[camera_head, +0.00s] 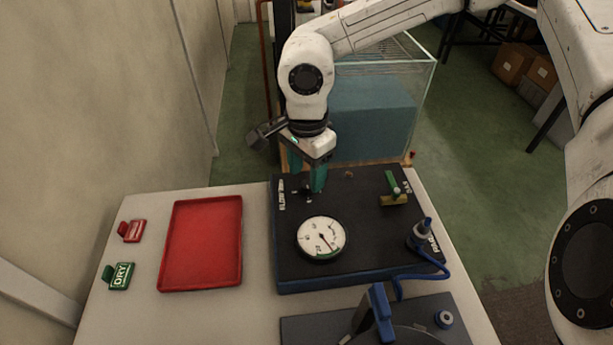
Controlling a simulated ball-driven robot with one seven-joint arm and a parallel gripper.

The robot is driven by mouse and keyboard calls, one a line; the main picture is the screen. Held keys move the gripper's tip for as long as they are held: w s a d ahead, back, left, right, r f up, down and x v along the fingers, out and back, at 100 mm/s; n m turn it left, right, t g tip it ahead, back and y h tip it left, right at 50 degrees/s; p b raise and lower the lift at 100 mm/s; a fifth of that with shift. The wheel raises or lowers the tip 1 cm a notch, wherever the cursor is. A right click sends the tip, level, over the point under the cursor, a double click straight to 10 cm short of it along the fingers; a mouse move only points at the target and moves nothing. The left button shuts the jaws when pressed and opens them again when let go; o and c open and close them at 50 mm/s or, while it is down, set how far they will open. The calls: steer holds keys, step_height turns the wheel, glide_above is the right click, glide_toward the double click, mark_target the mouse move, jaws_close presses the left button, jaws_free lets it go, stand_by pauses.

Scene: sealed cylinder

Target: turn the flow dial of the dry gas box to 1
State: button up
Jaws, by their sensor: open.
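The dry gas box (285,255) is a black panel on the table, with a white round gauge (321,237) near its middle. A white label, which seems to read FLOW, (282,194) is at the panel's far left. My gripper (307,189) points down with green fingers over the panel beside this label. It is open. The flow dial seems to be at or between the fingertips, mostly hidden by them. I cannot read its setting or tell whether the fingers touch it.
A green handle (393,199) and a blue-hosed connector (424,232) stand at the panel's right. A red tray (165,260), a green DRY sign (119,276) and a red sign (131,231) are left. A blue-handled device (379,306) is in front. A glass tank (385,105) stands behind.

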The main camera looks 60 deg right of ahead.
mark_target(307, 184)
step_height(307, 184, up, 8)
stand_by(0.9)
